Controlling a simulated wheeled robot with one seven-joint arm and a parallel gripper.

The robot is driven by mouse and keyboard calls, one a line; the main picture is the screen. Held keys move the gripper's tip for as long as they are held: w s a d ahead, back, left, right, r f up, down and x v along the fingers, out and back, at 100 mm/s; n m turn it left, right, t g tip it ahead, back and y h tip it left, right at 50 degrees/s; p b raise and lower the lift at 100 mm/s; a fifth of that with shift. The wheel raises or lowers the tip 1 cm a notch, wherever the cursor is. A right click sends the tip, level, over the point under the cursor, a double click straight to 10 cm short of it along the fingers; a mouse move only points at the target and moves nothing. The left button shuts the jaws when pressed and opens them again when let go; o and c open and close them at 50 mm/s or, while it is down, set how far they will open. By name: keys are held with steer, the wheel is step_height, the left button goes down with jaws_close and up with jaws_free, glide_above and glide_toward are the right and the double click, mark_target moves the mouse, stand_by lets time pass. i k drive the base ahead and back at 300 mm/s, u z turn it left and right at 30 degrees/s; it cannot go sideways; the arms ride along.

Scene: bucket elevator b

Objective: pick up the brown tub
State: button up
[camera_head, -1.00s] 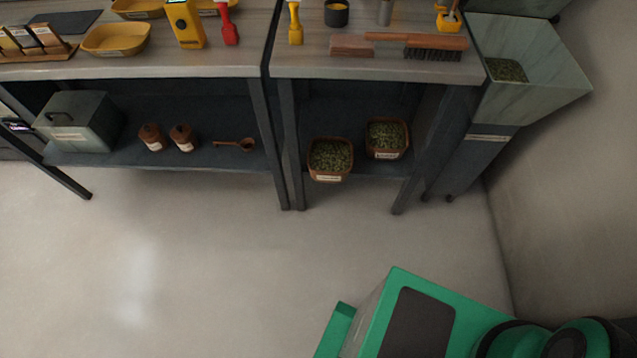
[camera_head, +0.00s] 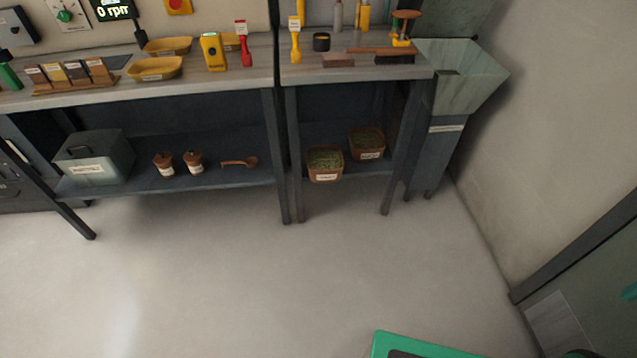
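Two brown tubs with green contents and white labels stand on the low shelf under the right-hand bench. The nearer brown tub (camera_head: 325,176) is on the left, close to the shelf's front edge. The other brown tub (camera_head: 368,155) is to its right and a little further back. They stand upright and close together. I cannot tell which one the task means. My gripper is not in view. A green part of my own body shows at the bottom edge.
Bench legs (camera_head: 392,165) stand either side of the tubs, and the benchtop (camera_head: 354,69) is above them. A grey-green hopper (camera_head: 460,75) is at right. The lower left shelf holds a grey box (camera_head: 97,163), brown jars (camera_head: 193,163) and a scoop (camera_head: 241,162). The floor ahead is clear.

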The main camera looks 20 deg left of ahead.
mark_target(325, 165)
steer(key=u, duration=0.15)
steer(key=k, duration=0.1)
steer(key=u, duration=0.6)
steer(key=i, duration=1.5)
